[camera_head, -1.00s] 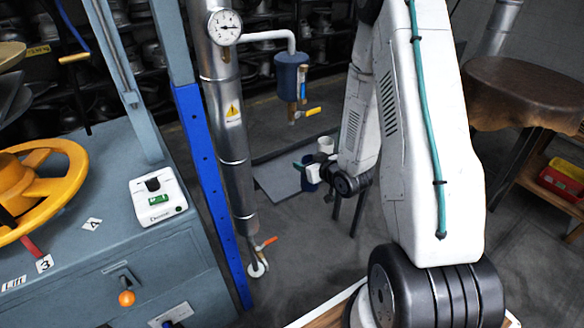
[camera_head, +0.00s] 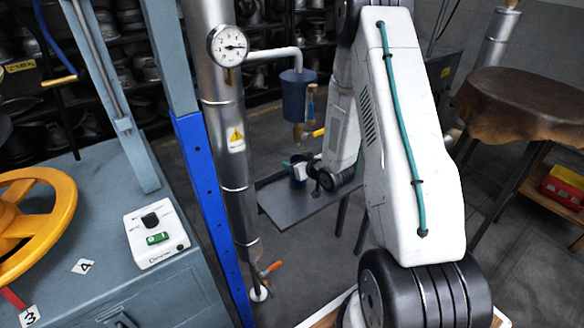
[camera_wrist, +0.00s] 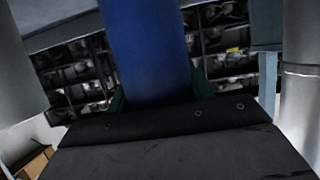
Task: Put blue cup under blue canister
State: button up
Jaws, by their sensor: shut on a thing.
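The blue canister (camera_head: 298,97) hangs from a side pipe on the tall metal column, with a tap and yellow lever (camera_head: 318,132) at its bottom. My gripper (camera_head: 300,170) is shut on the blue cup (camera_head: 297,181). In the head view the cup appears below the canister's tap, over the grey tray; whether it touches the tray I cannot tell. In the wrist view the blue cup (camera_wrist: 148,50) stands upright between my fingers (camera_wrist: 158,98), and its lower part is hidden by the gripper body. My arm hides part of the area behind.
The grey tray (camera_head: 310,208) on thin legs lies under the canister. The metal column (camera_head: 232,150) with a gauge (camera_head: 228,46) and a blue post (camera_head: 205,180) stand left of it. A workbench with a yellow wheel (camera_head: 30,215) is at left. A brown leather-topped stool (camera_head: 520,105) is at right.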

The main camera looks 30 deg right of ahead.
aim_at(297, 185)
jog(key=shift+s+f, duration=0.2)
jog(key=shift+f, duration=1.15)
jog(key=shift+f, duration=0.15)
jog(key=o, duration=1)
